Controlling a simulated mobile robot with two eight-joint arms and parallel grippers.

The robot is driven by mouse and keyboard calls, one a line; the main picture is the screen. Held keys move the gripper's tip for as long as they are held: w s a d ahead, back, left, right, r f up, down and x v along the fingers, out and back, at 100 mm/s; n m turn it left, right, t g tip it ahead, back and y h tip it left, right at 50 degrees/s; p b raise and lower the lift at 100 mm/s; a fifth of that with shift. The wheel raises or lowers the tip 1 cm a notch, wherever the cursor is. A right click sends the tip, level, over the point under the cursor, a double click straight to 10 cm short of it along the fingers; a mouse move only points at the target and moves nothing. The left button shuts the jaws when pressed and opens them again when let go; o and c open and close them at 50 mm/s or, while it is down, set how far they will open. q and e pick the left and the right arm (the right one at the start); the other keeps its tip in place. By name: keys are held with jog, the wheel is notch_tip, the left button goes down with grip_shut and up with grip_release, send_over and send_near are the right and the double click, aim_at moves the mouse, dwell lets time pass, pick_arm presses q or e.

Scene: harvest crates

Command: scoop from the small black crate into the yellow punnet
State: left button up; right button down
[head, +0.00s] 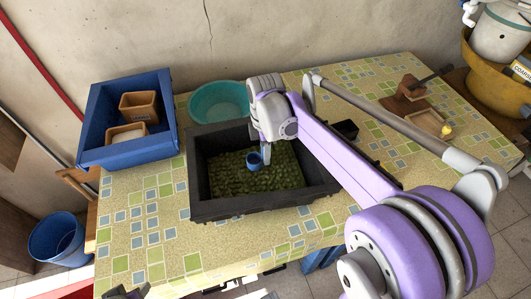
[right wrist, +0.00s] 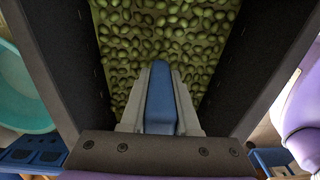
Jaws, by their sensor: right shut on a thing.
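The black crate (head: 262,205) stands on the table with a layer of small green fruits (head: 280,172) inside. My right gripper (head: 265,150) points down into it, shut on the blue handle (right wrist: 160,98) of a scoop. The blue scoop cup (head: 254,161) is at the fruits; I cannot tell how deep it sits or what it holds. No clearly yellow punnet shows; two tan-brown boxes (head: 139,106) are in the blue crate at the left.
The blue crate (head: 125,83) stands left of the black crate. A teal bowl (head: 217,100) is behind it. A wooden block and tray (head: 425,121) are at the back right. A blue bucket (head: 57,238) stands on the floor.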

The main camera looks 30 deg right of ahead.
jog(key=shift+r+p, duration=1.6)
jog(key=shift+r, duration=1.25)
jog(key=shift+r+p, duration=1.25)
jog(key=shift+r, duration=1.1)
pick_arm(q)
notch_tip(320, 180, up, 8)
jog(key=w, duration=0.2)
jog(key=shift+w+t, duration=0.3)
jog(key=shift+w, duration=0.05)
jog(key=shift+s+f, duration=0.1)
jog(key=shift+s, duration=0.1)
pick_arm(e)
jog(key=shift+s+f, duration=0.1)
jog(key=shift+f, duration=0.05)
